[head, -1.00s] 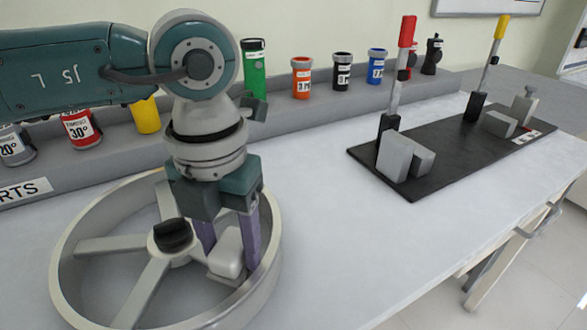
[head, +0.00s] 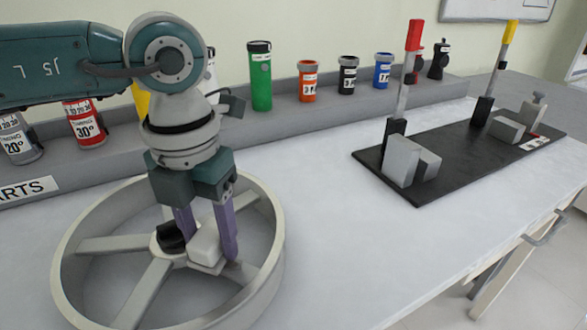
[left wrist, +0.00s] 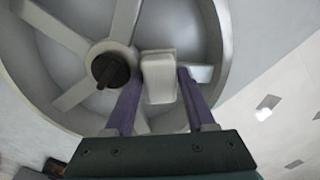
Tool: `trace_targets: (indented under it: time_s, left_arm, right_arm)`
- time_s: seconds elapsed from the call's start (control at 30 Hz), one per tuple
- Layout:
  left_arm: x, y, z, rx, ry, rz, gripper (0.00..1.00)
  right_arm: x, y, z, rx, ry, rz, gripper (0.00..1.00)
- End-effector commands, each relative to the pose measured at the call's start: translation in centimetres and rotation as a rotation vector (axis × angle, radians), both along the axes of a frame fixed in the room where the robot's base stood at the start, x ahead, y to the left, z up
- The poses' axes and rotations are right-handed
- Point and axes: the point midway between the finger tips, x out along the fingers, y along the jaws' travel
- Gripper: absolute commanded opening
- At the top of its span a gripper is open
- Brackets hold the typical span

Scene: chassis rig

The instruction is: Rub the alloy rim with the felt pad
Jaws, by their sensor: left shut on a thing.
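The alloy rim (head: 70,245) lies flat on the bench, a grey ring with spokes and a black centre knob (head: 171,236). It also fills much of the left wrist view (left wrist: 70,97). My left gripper (head: 207,245), with purple fingers, is shut on a pale block (head: 205,240), which I take to be the felt pad. The pad is also between the fingers in the left wrist view (left wrist: 158,78). It is inside the ring, beside the hub and over a spoke. Whether its underside touches the rim cannot be told. My right gripper is not in view.
A grey shelf along the wall holds several coloured canisters, including a green one (head: 260,77) and a red one (head: 85,124). A black board (head: 455,165) with clamps and red and yellow handles is at the right. The bench between is clear.

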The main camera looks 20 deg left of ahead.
Motion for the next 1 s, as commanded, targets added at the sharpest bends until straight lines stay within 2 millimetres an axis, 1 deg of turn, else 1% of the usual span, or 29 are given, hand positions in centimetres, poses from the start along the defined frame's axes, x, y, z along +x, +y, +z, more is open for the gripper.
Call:
trace_targets:
  time_s: [0.03, 0.5, 0.6, 0.87, 1.0]
  left_arm:
    - [-0.3, 0.4, 0.2, 0.011, 0.011, 0.003, 0.11]
    - [-0.1, 0.0, 5.7, 0.001, 0.003, 0.0, 0.11]
    - [-0.1, 0.0, 6.0, 0.0, 0.003, -0.001, 0.11]
    - [0.0, -0.1, 5.9, -0.002, 0.002, -0.001, 0.11]
    - [0.0, -0.1, 6.7, -0.002, 0.001, -0.001, 0.11]
  right_arm:
    - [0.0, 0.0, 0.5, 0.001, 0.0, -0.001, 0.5]
    - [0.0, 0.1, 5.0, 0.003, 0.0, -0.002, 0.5]
    - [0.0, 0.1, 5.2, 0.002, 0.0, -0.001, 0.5]
    - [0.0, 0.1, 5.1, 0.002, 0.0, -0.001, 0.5]
    - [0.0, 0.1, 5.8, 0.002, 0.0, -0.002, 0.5]
